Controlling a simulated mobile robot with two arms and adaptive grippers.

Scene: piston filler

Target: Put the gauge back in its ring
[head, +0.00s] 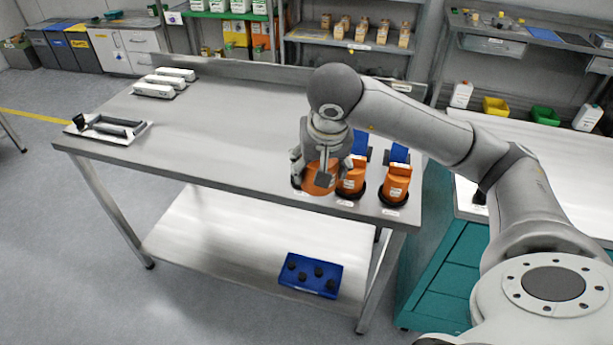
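My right gripper (322,172) points down over the table's front right part. Its fingers are around an orange gauge (318,184) and appear shut on it. The underside of this gauge is free of any black rim, so it looks held just above the table. Part of a dark ring (297,184) shows at its left; the rest is hidden behind the gauge and fingers. Two more orange gauges stand to the right, one (351,182) close beside the gripper and one (396,184) near the table corner, each in a black ring. My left gripper is out of view.
Blue pieces (400,153) stand behind the gauges. A tray with a dark-handled tool (108,128) lies at the table's left end, white devices (153,90) at the back left. The table middle is clear.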

